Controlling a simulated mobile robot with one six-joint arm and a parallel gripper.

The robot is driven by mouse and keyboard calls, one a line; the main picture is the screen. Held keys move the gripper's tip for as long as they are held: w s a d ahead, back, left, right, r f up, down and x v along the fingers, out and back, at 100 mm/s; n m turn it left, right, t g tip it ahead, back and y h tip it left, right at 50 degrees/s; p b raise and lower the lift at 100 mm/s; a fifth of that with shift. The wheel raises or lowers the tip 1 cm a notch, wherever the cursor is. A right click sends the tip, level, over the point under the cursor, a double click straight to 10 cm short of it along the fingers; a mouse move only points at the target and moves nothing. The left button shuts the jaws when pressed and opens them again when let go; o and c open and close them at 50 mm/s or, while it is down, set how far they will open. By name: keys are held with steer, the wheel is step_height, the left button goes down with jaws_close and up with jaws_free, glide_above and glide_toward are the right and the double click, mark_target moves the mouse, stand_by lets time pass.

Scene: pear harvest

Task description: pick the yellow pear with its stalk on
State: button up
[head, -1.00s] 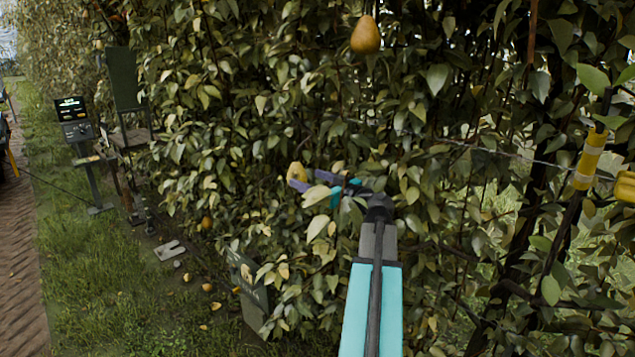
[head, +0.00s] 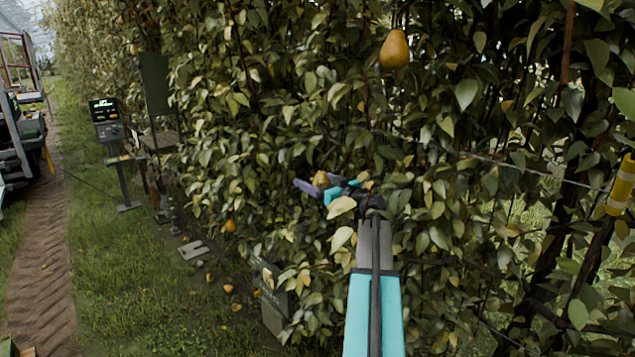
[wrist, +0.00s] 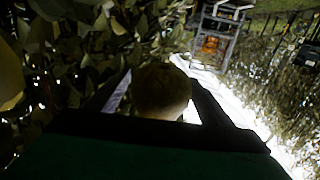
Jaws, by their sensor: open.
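A yellow pear (head: 321,179) hangs among the leaves in the middle of the head view, at the jaws of my gripper (head: 318,186). In the wrist view the pear (wrist: 161,90), dim and in shadow, sits between the two dark fingers of my gripper (wrist: 160,95). The fingers are spread, and I cannot tell whether either touches the pear. Its stalk is not visible in either view. Another yellow pear (head: 394,49) hangs higher up, apart from my gripper.
Dense foliage surrounds my gripper, with a wire (head: 500,162) crossing at the right. Another pear (head: 230,225) hangs low at the left, and several lie on the ground. A screen on a post (head: 106,112) stands at the left.

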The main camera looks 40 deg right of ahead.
mark_target(322, 183)
steer(key=c, duration=1.3)
steer(key=shift+r+p, duration=0.1)
steer(key=shift+p, duration=0.4)
steer(key=shift+s+a+f+m+g+p, duration=0.35)
steer(key=shift+m+g+p, duration=0.2)
steer(key=shift+p, duration=3.8)
steer(key=shift+s+r+g, duration=0.1)
steer(key=shift+s+g, duration=0.05)
steer(key=shift+g, duration=0.1)
steer(key=shift+s+a+m+g, duration=0.3)
steer(key=shift+m+g, duration=0.05)
steer(key=shift+g, duration=0.15)
steer(key=shift+s+a+m+g+y, duration=0.3)
steer(key=shift+s+a+g+y, duration=0.1)
steer(key=shift+g, duration=0.2)
